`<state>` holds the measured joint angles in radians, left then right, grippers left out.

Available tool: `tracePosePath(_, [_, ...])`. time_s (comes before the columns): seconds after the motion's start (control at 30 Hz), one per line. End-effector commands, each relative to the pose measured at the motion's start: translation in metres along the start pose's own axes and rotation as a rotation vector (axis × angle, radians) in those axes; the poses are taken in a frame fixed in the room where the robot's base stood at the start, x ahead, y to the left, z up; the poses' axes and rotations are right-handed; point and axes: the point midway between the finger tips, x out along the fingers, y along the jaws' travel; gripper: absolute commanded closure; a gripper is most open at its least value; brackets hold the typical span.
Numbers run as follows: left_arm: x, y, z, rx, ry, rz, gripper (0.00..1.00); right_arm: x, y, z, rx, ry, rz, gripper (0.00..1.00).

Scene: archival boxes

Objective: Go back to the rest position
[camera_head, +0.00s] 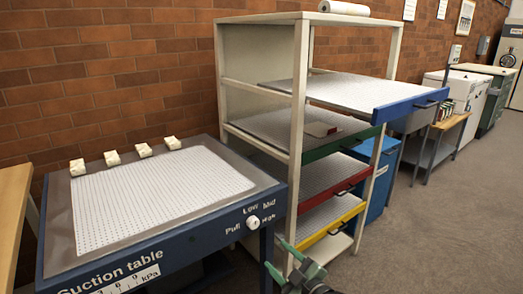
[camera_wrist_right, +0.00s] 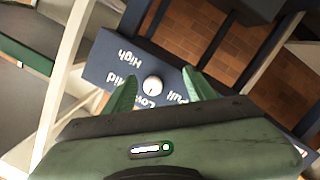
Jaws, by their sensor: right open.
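My right gripper (camera_head: 277,253) is at the bottom of the head view, in front of the shelf rack and beside the suction table's right corner. In the right wrist view my right gripper (camera_wrist_right: 160,74) has its two green fingers spread apart with nothing held. The suction table (camera_head: 110,255) has a white perforated top and a dark blue front. Its white dial (camera_head: 253,222) sits among setting labels. In the wrist view the dial (camera_wrist_right: 152,85) shows between the fingers, apparently not touched. My left gripper is not in view.
A cream rack (camera_head: 299,110) holds trays with blue, green, red and yellow fronts. The blue-front tray (camera_head: 410,104) sticks out to the right. Several small pale blocks (camera_head: 143,150) line the suction table's back edge. Grey floor (camera_head: 440,220) is clear at right.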

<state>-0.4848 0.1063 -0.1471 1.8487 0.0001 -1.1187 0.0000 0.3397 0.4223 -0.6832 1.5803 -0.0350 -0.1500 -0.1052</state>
Motion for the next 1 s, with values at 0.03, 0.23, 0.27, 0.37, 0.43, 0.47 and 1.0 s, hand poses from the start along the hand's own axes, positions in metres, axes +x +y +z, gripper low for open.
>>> tracePosePath(0.03, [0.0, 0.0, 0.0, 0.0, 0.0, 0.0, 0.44, -0.012, -0.022, 0.022, 0.074, -0.083, -0.009, 0.44])
tracePosePath(0.23, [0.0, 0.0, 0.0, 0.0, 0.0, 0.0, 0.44, -0.092, -0.101, 0.119, 0.371, -0.493, -0.034, 0.44])
tracePosePath(0.27, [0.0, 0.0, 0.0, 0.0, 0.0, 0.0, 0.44, -0.108, -0.113, 0.132, 0.41, -0.554, -0.04, 0.44])
tracePosePath(0.37, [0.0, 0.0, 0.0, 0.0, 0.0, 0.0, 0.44, -0.16, -0.151, 0.166, 0.525, -0.741, -0.059, 0.44])
tracePosePath(0.43, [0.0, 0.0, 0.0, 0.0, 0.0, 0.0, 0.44, -0.194, -0.172, 0.182, 0.588, -0.851, -0.07, 0.44])
tracePosePath(0.47, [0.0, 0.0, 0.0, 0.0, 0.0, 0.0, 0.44, -0.207, -0.18, 0.187, 0.61, -0.89, -0.075, 0.44])
tracePosePath(1.0, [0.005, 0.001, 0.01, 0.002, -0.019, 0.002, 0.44, -0.356, -0.263, 0.22, 0.818, -1.313, -0.135, 0.44])
